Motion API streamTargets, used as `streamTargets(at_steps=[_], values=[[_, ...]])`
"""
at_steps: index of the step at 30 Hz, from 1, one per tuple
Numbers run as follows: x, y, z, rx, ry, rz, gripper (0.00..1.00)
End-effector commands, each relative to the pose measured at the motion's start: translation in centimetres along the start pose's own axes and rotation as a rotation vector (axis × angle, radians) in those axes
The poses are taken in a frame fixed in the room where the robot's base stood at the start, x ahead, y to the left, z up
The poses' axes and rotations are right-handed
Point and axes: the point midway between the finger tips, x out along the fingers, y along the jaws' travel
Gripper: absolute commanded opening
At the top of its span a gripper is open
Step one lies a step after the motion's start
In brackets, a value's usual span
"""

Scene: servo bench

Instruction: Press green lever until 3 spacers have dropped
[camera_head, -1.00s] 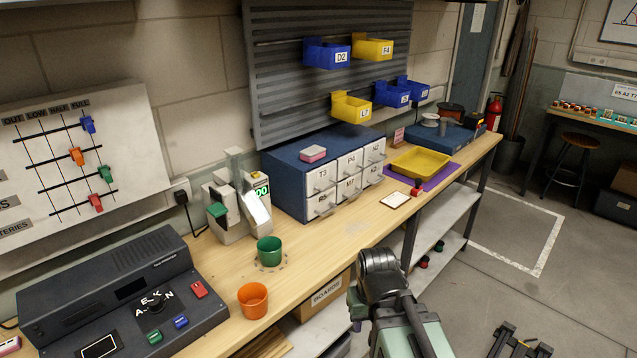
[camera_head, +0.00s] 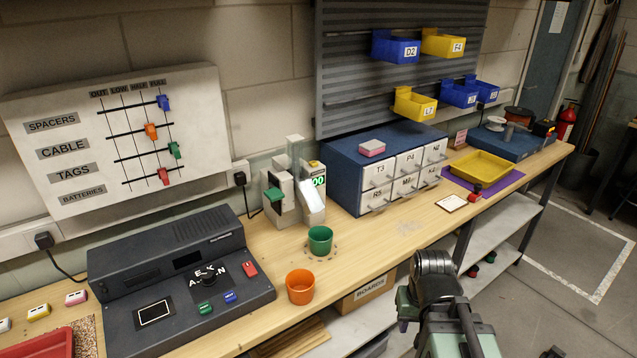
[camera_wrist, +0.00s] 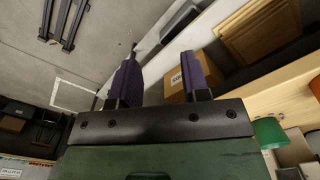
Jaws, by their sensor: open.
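The spacer dispenser (camera_head: 308,202) stands on the bench at the middle, with a clear chute and a green display that seems to read 00. Its green lever (camera_head: 274,194) sticks out on the left side. A green cup (camera_head: 320,240) stands on the bench in front of it. The cup also shows at the right of the wrist view (camera_wrist: 268,132). In the wrist view my gripper (camera_wrist: 160,80) has its two dark fingers apart with nothing between them. It is off the bench's front side, away from the lever. In the head view my arm shows at the lower right; the fingertips are not clear there.
An orange cup (camera_head: 300,287) stands left of the green cup. A dark console (camera_head: 130,300) with buttons lies further left. A blue drawer cabinet (camera_head: 345,180) stands right of the dispenser. A box marked BOARDS (camera_head: 365,294) sits on the shelf below. Bench space right of the green cup is clear.

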Motion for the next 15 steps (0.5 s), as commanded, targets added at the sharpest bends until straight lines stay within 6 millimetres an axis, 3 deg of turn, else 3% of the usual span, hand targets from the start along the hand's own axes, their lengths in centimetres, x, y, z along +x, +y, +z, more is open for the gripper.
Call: streamTargets(at_steps=[6,9,11,15], values=[[0.0,0.0,0.0,0.0,0.0,0.0,0.41],[-0.6,-0.2,0.0,-0.005,0.0,0.0,0.26],[-1.9,-0.7,0.0,-0.018,0.0,0.0,0.17],[-7.5,-3.5,-1.5,-0.083,0.0,0.0,0.0]])
